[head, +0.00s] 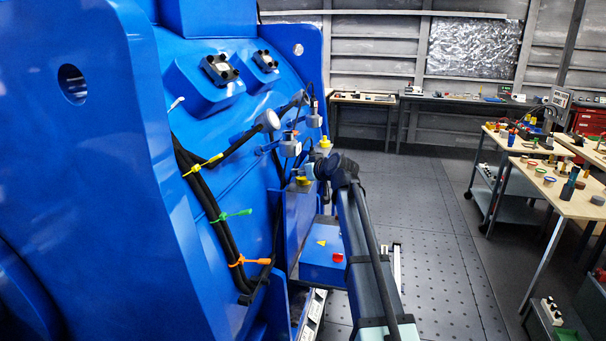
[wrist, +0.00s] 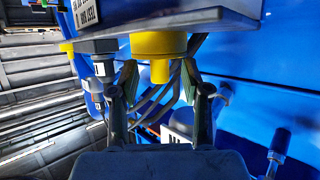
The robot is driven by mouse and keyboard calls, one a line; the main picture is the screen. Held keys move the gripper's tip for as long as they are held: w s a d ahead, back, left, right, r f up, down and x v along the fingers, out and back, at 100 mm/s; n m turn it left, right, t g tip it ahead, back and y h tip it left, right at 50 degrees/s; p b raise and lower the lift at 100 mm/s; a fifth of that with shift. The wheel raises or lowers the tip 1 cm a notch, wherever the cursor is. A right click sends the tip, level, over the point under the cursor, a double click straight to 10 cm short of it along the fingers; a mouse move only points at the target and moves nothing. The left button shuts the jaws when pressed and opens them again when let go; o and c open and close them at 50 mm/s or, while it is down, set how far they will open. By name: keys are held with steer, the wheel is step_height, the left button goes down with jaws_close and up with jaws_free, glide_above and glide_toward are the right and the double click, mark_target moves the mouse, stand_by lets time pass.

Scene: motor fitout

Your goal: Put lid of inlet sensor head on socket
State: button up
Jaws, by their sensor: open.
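In the wrist view, a yellow round part (wrist: 158,50) with a narrower stub sits against a grey labelled plate (wrist: 195,15). My gripper (wrist: 158,82) is open, with its fingertips on either side of the stub and apparently apart from it. I cannot tell whether this part is the lid or the socket. In the head view, my gripper (head: 309,170) is small and partly hidden by my wrist beside the blue motor. A yellow-topped part (head: 325,144) shows just above it, and grey sensor heads (head: 290,147) stand out from the motor side.
The blue motor housing (head: 75,190) fills the left. Black cables with coloured ties (head: 235,215) run down it, and cables (wrist: 185,80) pass behind my fingers. A blue box (head: 325,262) lies below. Benches with loose parts (head: 560,200) stand right, with open floor between.

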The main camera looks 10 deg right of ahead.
steer(key=shift+w+a+f, duration=0.1)
steer(key=shift+w+f, duration=0.05)
steer(key=shift+w, duration=0.15)
jaws_close()
